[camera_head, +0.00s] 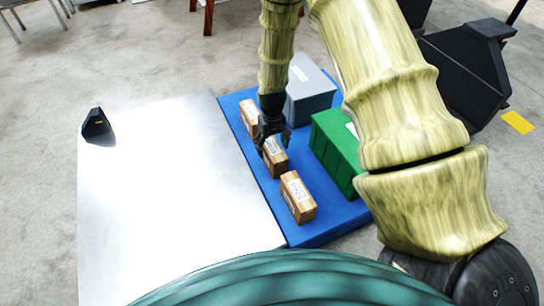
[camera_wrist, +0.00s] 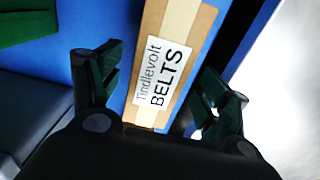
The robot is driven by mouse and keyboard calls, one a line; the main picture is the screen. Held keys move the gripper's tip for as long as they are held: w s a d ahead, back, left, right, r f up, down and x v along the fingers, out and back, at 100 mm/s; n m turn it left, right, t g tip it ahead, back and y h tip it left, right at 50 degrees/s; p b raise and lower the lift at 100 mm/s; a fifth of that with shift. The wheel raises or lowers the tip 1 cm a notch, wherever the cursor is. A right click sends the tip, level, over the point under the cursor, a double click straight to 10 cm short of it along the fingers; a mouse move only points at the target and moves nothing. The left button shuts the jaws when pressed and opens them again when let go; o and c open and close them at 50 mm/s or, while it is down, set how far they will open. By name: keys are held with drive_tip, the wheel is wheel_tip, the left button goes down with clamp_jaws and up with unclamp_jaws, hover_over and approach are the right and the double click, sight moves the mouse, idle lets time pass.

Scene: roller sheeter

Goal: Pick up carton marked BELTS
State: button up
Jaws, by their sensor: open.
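The carton marked BELTS (camera_wrist: 180,22) is brown with a white label reading "Tindlevolt BELTS". In the wrist view it lies between the two fingers of my gripper (camera_wrist: 168,82), which is open, with a gap on both sides. In the head view my gripper (camera_head: 272,138) is low over the row of cartons, at the middle carton (camera_head: 276,160), which appears to be the BELTS one. The gripper hides part of its top, and its label is too small to read there.
A far carton (camera_head: 248,112) and a near carton (camera_head: 298,203) stand in the same row on the blue board (camera_head: 310,237). A green bin (camera_head: 333,145) and a grey bin (camera_head: 311,95) stand to the right.

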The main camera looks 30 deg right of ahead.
wheel_tip(320, 180, down, 5)
drive_tip(key=b, duration=0.3)
drive_tip(key=shift+r, duration=0.1)
drive_tip(key=shift+c, duration=0.2)
drive_tip(key=c, duration=1.3)
drive_tip(key=shift+c, duration=0.6)
drive_tip(key=shift+r, duration=0.1)
